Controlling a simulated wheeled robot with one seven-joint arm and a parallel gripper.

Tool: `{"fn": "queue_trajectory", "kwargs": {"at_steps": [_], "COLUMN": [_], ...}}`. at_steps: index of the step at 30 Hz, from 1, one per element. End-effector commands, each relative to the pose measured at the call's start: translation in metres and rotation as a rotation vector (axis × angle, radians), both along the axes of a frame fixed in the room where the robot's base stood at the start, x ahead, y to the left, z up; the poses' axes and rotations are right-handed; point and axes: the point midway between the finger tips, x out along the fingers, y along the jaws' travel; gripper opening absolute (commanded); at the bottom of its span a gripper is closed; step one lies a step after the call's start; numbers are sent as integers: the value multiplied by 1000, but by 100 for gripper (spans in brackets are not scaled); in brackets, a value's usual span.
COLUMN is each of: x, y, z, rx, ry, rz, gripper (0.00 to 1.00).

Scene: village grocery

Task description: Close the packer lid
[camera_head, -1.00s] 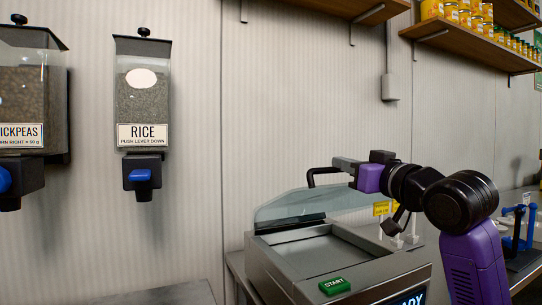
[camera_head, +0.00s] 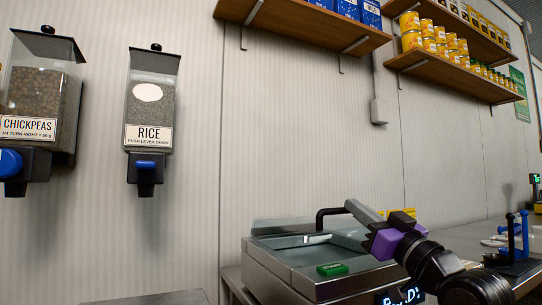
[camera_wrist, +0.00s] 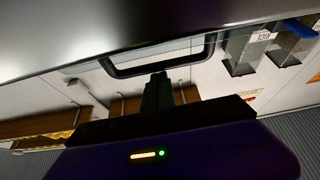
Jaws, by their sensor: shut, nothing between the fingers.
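The packer (camera_head: 290,262) is a grey machine in the lower middle of the head view. Its transparent lid (camera_head: 284,226) is raised at a low slant at the back; how far it is open is hard to tell. The black lid handle (camera_head: 321,222) stands up at the lid's right part and shows as a dark bar in the wrist view (camera_wrist: 150,71). My gripper (camera_head: 352,206) is shut and empty, with its fingers close beside the handle. Whether they touch it I cannot tell. The wrist view shows the shut fingers (camera_wrist: 158,82) just below the handle.
Rice (camera_head: 150,105) and chickpeas (camera_head: 40,95) dispensers hang on the left wall. Shelves with yellow jars (camera_head: 425,38) are above right. Blue-handled equipment (camera_head: 515,240) stands on the right counter.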

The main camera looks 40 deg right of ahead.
Motion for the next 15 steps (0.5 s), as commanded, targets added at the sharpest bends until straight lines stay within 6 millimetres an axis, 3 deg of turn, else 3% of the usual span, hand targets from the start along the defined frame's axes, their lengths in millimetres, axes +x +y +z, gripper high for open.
{"fn": "queue_trajectory", "kwargs": {"at_steps": [1,15], "x": [3,3], "y": [-2,-3], "z": [-8,-13], "rx": [10,17], "ry": [15,23], "rz": [1,1], "gripper": [0,0]}}
